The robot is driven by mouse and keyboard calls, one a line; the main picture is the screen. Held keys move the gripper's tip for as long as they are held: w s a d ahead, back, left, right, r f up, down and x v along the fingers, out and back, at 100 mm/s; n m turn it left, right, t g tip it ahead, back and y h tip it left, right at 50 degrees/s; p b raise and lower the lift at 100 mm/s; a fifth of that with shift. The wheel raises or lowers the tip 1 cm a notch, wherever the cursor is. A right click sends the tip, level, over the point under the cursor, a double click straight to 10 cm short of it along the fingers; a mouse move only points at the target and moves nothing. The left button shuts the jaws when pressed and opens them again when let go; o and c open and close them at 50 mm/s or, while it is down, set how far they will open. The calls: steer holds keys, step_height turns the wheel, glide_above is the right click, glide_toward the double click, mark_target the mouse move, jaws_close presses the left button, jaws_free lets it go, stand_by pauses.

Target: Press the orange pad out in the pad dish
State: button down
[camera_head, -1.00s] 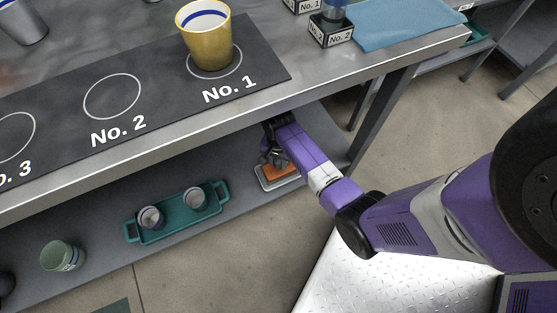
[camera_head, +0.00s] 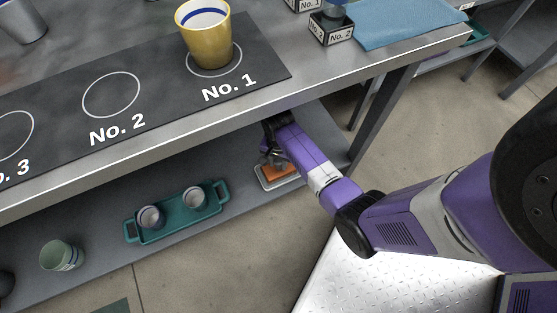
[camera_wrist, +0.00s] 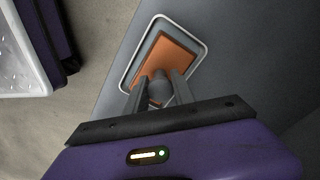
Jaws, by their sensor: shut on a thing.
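The orange pad (camera_head: 284,172) lies in the pad dish (camera_head: 263,184), a shallow grey dish with a pale rim, on the lower shelf. In the wrist view the orange pad (camera_wrist: 172,56) fills most of the pad dish (camera_wrist: 196,33). My gripper (camera_head: 273,160) is under the tabletop, over the dish. In the wrist view my gripper (camera_wrist: 158,88) has its two fingers around a small grey thing at the pad's near end. Whether the fingers or the grey thing touch the pad cannot be told.
A teal tray (camera_head: 178,233) with two cups stands left on the lower shelf (camera_head: 105,226), near a green cup (camera_head: 62,256). The tabletop edge (camera_head: 150,149) is above my gripper. A yellow cup (camera_head: 205,42) stands on the No. 1 spot.

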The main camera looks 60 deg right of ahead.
step_height(320, 180, up, 6)
steer(key=p, duration=0.6)
stand_by(0.4)
